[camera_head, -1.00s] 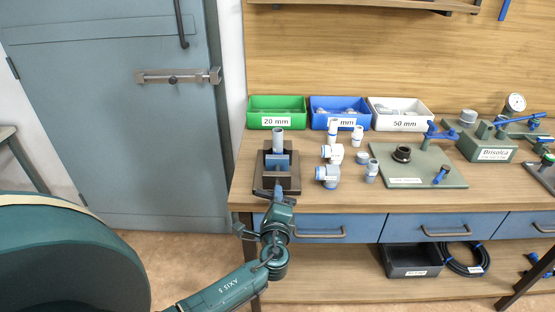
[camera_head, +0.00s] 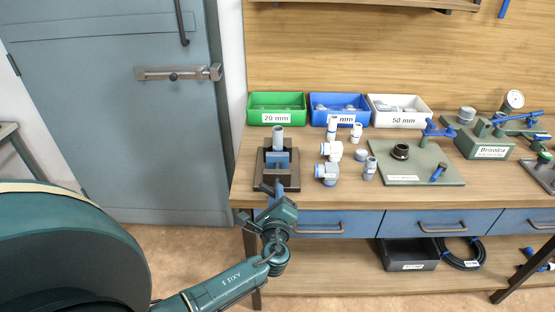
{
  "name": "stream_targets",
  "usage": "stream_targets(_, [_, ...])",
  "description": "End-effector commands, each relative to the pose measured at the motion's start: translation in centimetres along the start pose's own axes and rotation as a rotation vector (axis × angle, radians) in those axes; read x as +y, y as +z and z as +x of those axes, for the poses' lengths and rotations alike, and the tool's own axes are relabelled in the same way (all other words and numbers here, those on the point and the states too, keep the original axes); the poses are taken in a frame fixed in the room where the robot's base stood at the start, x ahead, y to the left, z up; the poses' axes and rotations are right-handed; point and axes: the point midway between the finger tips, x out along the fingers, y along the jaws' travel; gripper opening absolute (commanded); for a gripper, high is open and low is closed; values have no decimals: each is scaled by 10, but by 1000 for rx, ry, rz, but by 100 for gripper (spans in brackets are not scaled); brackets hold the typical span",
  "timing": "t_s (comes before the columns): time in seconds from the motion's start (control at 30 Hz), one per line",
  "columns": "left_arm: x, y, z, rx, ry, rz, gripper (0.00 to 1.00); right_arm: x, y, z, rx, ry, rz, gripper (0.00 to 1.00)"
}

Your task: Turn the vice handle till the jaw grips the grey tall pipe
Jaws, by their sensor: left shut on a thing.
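The grey tall pipe (camera_head: 278,139) stands upright in the vice (camera_head: 291,181) at the left end of the bench. A blue jaw block (camera_head: 276,159) sits in front of the pipe; I cannot tell whether it touches the pipe. My left gripper (camera_head: 272,190) is at the front of the vice, over the bench's front edge. It is shut on the vice handle, which is mostly hidden behind the fingers and wrist. My right gripper is not in view.
Green (camera_head: 277,118), blue (camera_head: 338,121) and white (camera_head: 398,122) bins stand at the back. White fittings (camera_head: 332,151) stand right of the vice. A green plate (camera_head: 425,178) lies further right. Drawers (camera_head: 337,223) are below the bench edge, close to my left arm.

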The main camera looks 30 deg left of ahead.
Motion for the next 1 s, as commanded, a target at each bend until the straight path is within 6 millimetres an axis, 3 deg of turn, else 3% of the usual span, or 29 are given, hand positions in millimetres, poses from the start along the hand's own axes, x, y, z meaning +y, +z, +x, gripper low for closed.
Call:
stream_targets(0.13, [-2,1,0,1,0,54,0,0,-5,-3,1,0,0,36])
stream_targets(0.4, [0,-1,0,2,0,333,0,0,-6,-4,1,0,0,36])
stream_targets(0.77, [0,-1,-1,2,0,382,0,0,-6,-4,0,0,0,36])
stream_targets(1.0, [1,0,0,1,1,651,0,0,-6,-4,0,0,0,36])
